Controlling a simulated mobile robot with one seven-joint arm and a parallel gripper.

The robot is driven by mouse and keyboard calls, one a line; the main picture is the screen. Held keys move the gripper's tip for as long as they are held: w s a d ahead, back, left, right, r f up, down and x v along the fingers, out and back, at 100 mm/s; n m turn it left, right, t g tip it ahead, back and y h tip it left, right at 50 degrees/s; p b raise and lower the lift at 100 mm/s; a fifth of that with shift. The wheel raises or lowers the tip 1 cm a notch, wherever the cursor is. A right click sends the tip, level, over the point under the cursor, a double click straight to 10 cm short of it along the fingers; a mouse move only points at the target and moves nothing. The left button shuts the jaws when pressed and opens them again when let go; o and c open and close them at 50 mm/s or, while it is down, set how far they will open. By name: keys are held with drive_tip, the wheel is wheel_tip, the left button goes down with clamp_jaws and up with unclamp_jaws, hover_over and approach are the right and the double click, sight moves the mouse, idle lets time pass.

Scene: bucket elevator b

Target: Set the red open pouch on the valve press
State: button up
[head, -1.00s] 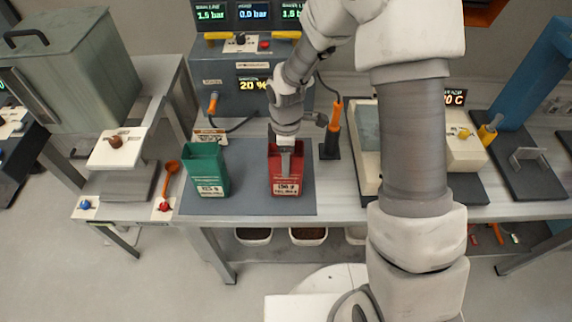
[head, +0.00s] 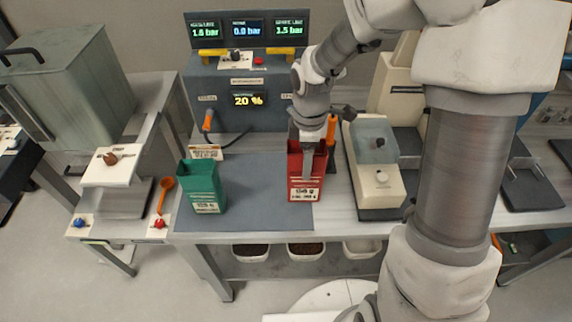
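The red open pouch (head: 307,178) is upright, with a white label on its front, at the right edge of the grey mat (head: 250,220). My gripper (head: 307,160) points down at the pouch's top, a finger over its front wall; it appears shut on the pouch. The pouch looks slightly raised, but the gap below is hard to judge. No machine is clearly labelled as the valve press. A dark base plate (head: 531,190) of a bench machine shows at the right; its upper part is largely hidden behind my arm.
A green pouch (head: 203,187) stands on the mat's left. A cream machine with a clear lid (head: 380,180) stands close to the red pouch's right. A console (head: 228,95) stands behind the mat. White bins (head: 305,250) sit under the bench.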

drive_tip(key=s+d+r, duration=0.2)
drive_tip(key=d+r, duration=0.1)
drive_tip(key=d, duration=0.2)
drive_tip(key=w+f+m, duration=0.2)
drive_tip(key=f+m, duration=0.1)
drive_tip(key=m, duration=0.5)
drive_tip(key=w+d+f+m, duration=0.1)
drive_tip(key=f+m, duration=0.3)
drive_tip(key=m, duration=0.5)
drive_tip(key=shift+w+d, duration=0.2)
drive_tip(key=shift+w, duration=0.4)
drive_tip(key=shift+r, duration=0.1)
